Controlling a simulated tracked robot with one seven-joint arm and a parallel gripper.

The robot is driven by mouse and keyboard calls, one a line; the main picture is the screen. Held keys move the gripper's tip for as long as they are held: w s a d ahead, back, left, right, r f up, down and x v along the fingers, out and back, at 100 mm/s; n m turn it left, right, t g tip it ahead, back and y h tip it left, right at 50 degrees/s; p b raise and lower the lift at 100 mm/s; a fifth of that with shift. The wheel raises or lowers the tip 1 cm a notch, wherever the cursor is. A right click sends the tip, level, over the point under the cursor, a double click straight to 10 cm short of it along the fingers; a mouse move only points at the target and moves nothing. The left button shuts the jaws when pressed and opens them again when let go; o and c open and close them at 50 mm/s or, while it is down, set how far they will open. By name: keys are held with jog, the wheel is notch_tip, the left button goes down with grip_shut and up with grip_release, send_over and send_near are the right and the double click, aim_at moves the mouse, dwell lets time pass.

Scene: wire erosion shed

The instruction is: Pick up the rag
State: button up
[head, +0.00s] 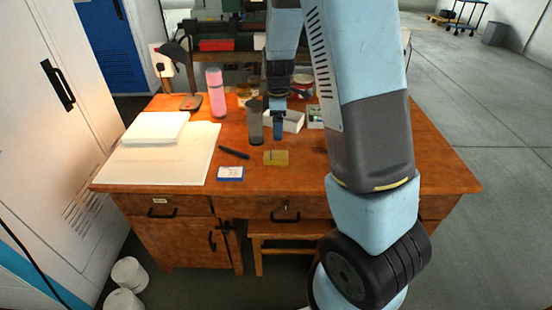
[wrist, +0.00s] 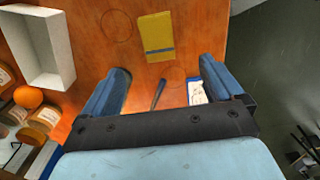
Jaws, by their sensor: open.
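A flat yellow rectangle (head: 276,158) with a blue strip lies on the wooden desk (head: 300,178); it may be the rag, but I cannot tell its material. In the wrist view this yellow piece (wrist: 157,35) lies flat beyond my fingertips, roughly centred between them. My gripper (head: 278,133) is above the desk, behind the yellow piece in the head view. In the wrist view my gripper (wrist: 164,68) has its two blue fingers wide apart, with nothing held between them.
A dark pen-like thing (head: 234,152) and a small blue-and-white packet (head: 230,174) lie nearby. A grey cup (head: 255,122), white box (head: 291,122) and pink bottle (head: 216,94) stand behind. Papers (head: 150,165) cover the left. The desk's front right is partly hidden by my arm.

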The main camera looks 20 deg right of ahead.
send_over(276, 155)
jog(key=f, duration=0.7)
jog(key=shift+s+d+f, duration=0.15)
jog(key=shift+s+f, duration=0.05)
jog(key=shift+s, duration=0.1)
jog(key=shift+w+f, duration=0.2)
jog(key=shift+f, duration=1.1)
jog(key=shift+w+f, duration=0.15)
jog(key=shift+f, duration=1.15)
jog(key=c, duration=1.2)
jog(key=shift+r, duration=0.15)
